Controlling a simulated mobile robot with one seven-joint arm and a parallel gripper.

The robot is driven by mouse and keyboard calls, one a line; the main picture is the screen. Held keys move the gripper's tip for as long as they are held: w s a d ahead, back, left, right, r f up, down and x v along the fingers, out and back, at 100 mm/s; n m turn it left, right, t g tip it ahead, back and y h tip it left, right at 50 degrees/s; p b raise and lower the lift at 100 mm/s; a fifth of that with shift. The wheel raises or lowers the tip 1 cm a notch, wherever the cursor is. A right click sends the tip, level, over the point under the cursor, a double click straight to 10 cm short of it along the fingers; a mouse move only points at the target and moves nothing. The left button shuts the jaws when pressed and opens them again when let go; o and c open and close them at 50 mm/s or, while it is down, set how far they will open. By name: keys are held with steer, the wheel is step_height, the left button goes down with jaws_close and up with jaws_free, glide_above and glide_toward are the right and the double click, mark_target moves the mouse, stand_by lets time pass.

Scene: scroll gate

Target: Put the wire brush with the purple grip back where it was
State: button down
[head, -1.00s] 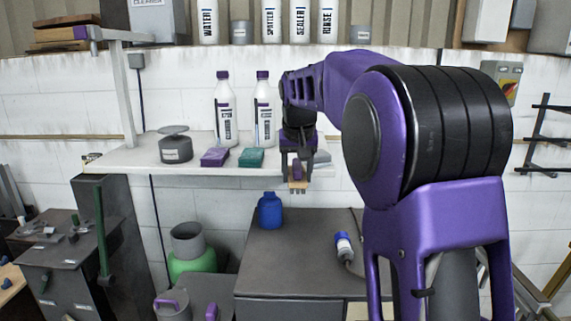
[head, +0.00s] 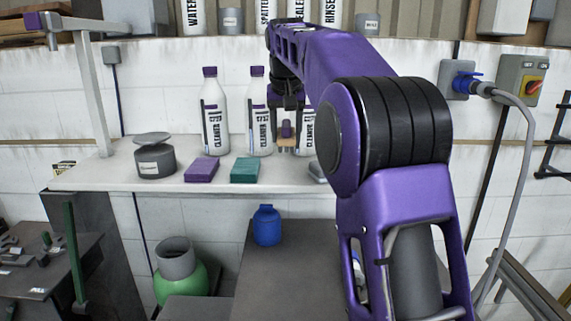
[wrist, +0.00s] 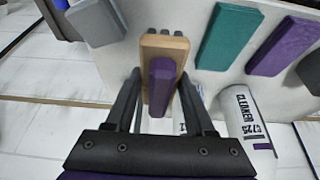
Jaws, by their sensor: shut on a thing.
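The wire brush has a purple grip (wrist: 161,85) on a pale wooden block (wrist: 178,48), with grey bristle tufts at its far end. My gripper (wrist: 158,96) is shut on the brush, one finger on each side of the grip. In the head view my gripper (head: 286,126) holds the brush, wooden block (head: 285,149) downward, in front of the bottles at the right part of the white shelf (head: 110,179). I cannot tell whether the brush touches the shelf. My arm hides part of the shelf's right end.
White cleaner bottles (head: 213,115) (head: 259,120) stand at the back of the shelf; a third is partly hidden behind my gripper. A purple block (head: 202,170), a green block (head: 244,170), a dark round tin (head: 155,162) and a grey item (head: 317,172) lie on the shelf.

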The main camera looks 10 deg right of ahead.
mark_target(286, 128)
steer(key=shift+f, duration=3.6)
steer(key=shift+c, duration=1.3)
jaws_free()
steer(key=shift+f, duration=0.1)
steer(key=v, duration=1.2)
